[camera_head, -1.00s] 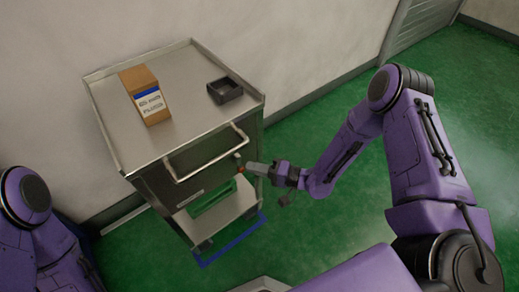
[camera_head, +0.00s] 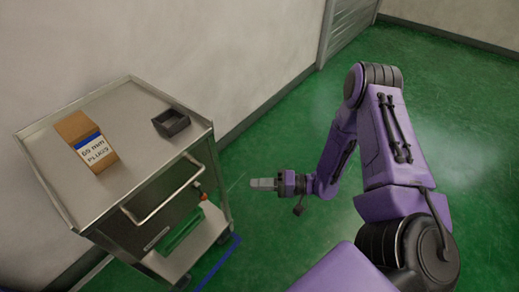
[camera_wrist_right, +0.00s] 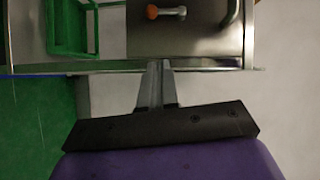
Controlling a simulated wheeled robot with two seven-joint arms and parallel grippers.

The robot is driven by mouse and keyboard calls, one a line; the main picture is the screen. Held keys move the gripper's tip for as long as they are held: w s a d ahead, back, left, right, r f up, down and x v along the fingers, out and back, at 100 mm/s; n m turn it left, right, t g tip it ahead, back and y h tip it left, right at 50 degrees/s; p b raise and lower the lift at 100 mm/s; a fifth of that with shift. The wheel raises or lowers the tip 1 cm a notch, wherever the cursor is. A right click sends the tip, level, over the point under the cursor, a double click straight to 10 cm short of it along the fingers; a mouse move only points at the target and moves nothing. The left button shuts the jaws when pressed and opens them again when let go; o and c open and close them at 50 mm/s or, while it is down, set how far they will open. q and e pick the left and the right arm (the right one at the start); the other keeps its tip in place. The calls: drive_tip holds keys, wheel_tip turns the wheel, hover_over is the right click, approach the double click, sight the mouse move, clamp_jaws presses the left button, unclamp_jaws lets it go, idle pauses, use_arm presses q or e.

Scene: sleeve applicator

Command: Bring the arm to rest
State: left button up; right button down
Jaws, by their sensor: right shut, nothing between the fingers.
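My right gripper (camera_head: 264,184) is shut and empty. In the head view it hangs over the green floor, to the right of the metal cart (camera_head: 60,185) and apart from it. In the right wrist view its fingers (camera_wrist_right: 156,84) are together and point toward the cart's edge (camera_wrist_right: 205,66). The right arm is bent, with its elbow raised at the right of the head view. My left gripper is not in view.
On the cart top stand a cardboard box (camera_head: 84,140) labelled for 65 mm plugs and a small dark tray (camera_head: 171,123). Green floor (camera_head: 290,235) is free to the right.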

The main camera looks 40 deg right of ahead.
idle(0.5)
drive_tip(key=s+d+f+m+h+p, duration=0.1)
drive_tip(key=s+d+f+h+p, duration=0.15)
drive_tip(key=f+h, duration=0.65)
drive_tip(key=s+r+g+h+p, duration=0.1)
drive_tip(key=s+g+h+p, duration=0.1)
drive_tip(key=s, duration=0.7)
drive_tip(key=s+r+n+g+h+p, duration=0.1)
drive_tip(key=s+r+g+h+p, duration=0.1)
drive_tip(key=s+g+h, duration=0.3)
drive_tip(key=s+p, duration=0.1)
drive_tip(key=s, duration=0.2)
drive_tip(key=shift+s+d+r+g, duration=0.15)
drive_tip(key=shift+s+r+g, duration=0.1)
drive_tip(key=shift+s+g, duration=0.15)
